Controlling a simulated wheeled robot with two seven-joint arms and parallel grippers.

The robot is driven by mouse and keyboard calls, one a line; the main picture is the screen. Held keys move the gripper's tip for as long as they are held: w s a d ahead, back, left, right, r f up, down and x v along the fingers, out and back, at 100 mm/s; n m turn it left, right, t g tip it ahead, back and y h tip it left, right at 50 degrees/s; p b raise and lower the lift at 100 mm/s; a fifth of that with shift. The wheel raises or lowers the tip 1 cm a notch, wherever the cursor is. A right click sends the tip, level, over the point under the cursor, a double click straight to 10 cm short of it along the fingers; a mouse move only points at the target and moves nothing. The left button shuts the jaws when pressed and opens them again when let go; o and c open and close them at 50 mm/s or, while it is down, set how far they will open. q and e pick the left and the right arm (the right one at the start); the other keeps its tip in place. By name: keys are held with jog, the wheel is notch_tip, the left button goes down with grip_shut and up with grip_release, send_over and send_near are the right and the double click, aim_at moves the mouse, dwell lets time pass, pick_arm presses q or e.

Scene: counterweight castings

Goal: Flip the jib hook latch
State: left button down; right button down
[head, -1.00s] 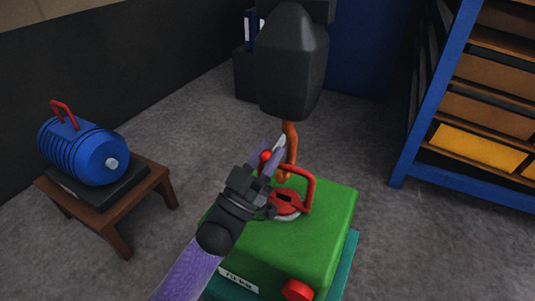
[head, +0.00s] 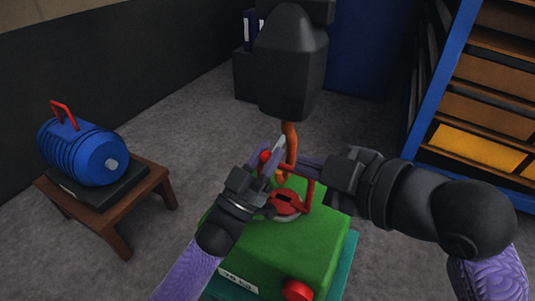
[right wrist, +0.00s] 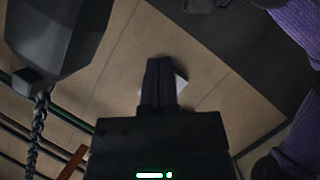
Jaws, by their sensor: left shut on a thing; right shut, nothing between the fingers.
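An orange hook (head: 290,140) hangs below a dark hook block (head: 292,75), over the green casting (head: 312,245) with its red lifting handle (head: 309,192). A small pale piece (head: 280,143), perhaps the latch, shows by the hook. My left gripper (head: 266,163) is shut beside the hook, with a red knob (head: 265,156) between its fingers. My right gripper (head: 303,164) is shut and empty, reaching in from the right close to the hook and above the handle. It also shows in the right wrist view (right wrist: 160,65). The hook's lower part is partly hidden by the grippers.
A blue motor (head: 85,153) with a red handle sits on a wooden stool (head: 110,230) at left. A blue shelf rack (head: 440,90) stands at right. The right wrist view shows a chain (right wrist: 38,130) below a dark block. Grey floor between is clear.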

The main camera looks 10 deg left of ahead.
jog(key=w+a+f+n, duration=0.1)
jog(key=w+a+f, duration=0.4)
jog(key=w+a, duration=0.1)
jog(key=shift+w+a, duration=0.25)
jog(key=shift+w, duration=0.2)
